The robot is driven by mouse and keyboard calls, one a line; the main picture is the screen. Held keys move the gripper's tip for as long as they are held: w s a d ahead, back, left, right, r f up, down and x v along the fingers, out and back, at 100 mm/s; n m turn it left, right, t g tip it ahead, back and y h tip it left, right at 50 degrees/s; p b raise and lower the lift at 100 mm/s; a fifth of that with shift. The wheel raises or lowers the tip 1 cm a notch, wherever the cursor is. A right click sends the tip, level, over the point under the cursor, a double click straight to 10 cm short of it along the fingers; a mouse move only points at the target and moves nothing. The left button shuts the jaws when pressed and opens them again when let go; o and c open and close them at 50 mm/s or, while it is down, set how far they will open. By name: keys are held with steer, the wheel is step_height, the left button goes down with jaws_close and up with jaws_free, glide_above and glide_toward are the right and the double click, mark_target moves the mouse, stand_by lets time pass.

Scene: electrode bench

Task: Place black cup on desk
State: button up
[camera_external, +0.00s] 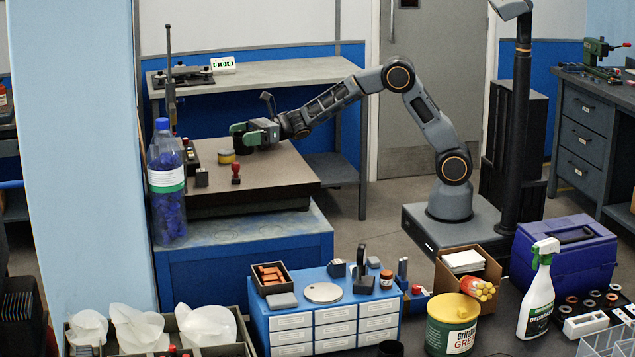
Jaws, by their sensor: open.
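My gripper (247,131), with green fingertips, is low over the brown-topped desk (270,178) at the left. It is open. A dark rounded shape (250,139) shows right at the fingers, close to the desk top. It may be the black cup, but it is too small and partly covered to be sure, and I cannot tell whether it touches the desk. Another dark, round-rimmed, cup-like thing (391,349) is cut off by the bottom edge of the picture.
On the desk near the gripper are a yellow-and-dark round tin (226,156), a red-handled stamp (236,172) and a small dark block (202,177). A tall bottle (166,190) stands at the desk's left. The desk's front right is clear.

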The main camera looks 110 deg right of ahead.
steer(key=b+v, duration=0.3)
steer(key=v, duration=0.8)
steer(key=shift+o, duration=0.4)
steer(key=shift+s+d+r+b, duration=0.15)
steer(key=shift+s+b, duration=0.15)
steer(key=shift+s, duration=0.2)
